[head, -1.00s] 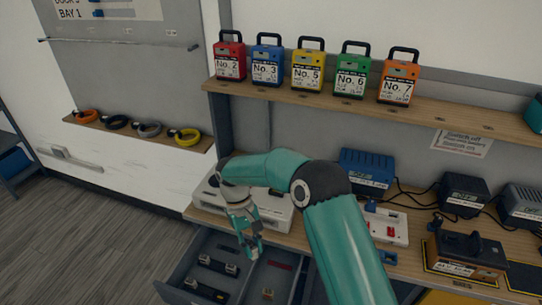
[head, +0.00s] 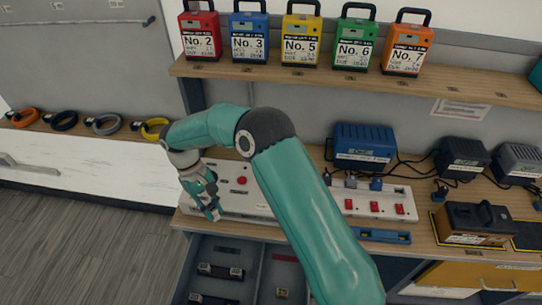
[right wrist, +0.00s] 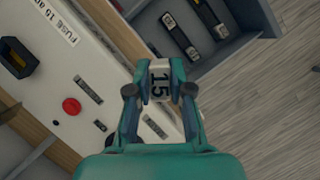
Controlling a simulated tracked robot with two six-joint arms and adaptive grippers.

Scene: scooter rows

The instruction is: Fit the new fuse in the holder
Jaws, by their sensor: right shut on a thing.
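My right gripper (head: 212,210) is shut on a small fuse marked "15" (right wrist: 159,82). The fuse shows between its fingertips (right wrist: 158,92) in the right wrist view. The gripper is in the air by the front left of a white box (head: 226,203) on the bench, above the open drawer. The white box also shows in the right wrist view (right wrist: 48,84), with a red button and a label reading "FUSE 15". A dark, yellow-edged fitting (right wrist: 17,58) sits on it, apart from the fuse; it looks like the holder. My left gripper is not in view.
The open drawer (head: 255,248) below holds dark fuse-like pieces (head: 220,271) in compartments. A power strip (head: 372,203), a blue charger (head: 364,146) and cables lie to the right. Numbered packs (head: 302,40) stand on the shelf above. Bare floor lies left.

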